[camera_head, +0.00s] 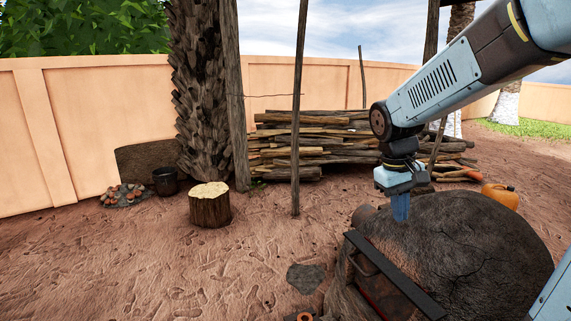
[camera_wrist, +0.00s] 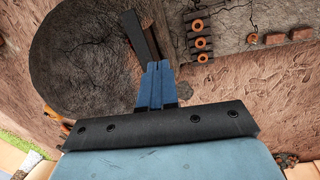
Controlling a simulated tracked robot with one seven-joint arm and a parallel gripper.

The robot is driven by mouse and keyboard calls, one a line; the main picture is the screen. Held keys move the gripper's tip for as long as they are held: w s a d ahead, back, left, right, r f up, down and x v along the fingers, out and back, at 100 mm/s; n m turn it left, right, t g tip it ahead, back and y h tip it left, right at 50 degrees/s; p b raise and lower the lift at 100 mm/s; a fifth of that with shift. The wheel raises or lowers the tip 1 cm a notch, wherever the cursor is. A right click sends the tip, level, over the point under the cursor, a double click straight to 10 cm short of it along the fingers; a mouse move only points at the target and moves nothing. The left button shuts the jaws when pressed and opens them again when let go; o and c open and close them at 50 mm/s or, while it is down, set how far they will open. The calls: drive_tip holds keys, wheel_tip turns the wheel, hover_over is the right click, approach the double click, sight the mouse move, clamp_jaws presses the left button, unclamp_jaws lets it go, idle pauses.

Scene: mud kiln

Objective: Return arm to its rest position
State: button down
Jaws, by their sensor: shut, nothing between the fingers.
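My gripper (camera_head: 401,207) hangs from my light-blue and dark arm at the right of the head view, pointing down. Its blue fingers are together and hold nothing. In the wrist view my gripper (camera_wrist: 157,68) also shows with its fingers closed against each other. Below it is the dark domed mud kiln (camera_head: 470,250), which also shows in the wrist view (camera_wrist: 80,60). In the head view the fingertips overlap the kiln's upper left part. I cannot tell how far above its surface they are.
A dark metal bar (camera_head: 395,272) lies along the kiln's front. A wooden post (camera_head: 299,110) stands left of my arm. A log stump (camera_head: 210,204), a black bucket (camera_head: 166,181) and a woodpile (camera_head: 320,140) stand farther back. An orange jerrycan (camera_head: 500,195) is behind the kiln. Open ground lies left.

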drive_tip(key=s+a+r+m+t+y, duration=0.1)
drive_tip(key=s+r+t, duration=0.1)
drive_tip(key=s, duration=0.5)
drive_tip(key=s+a+r+m+t+y, duration=0.1)
drive_tip(key=s+r+t, duration=0.2)
drive_tip(key=s, duration=0.3)
drive_tip(key=shift+s+r+m, duration=0.35)
drive_tip(key=shift+m, duration=0.05)
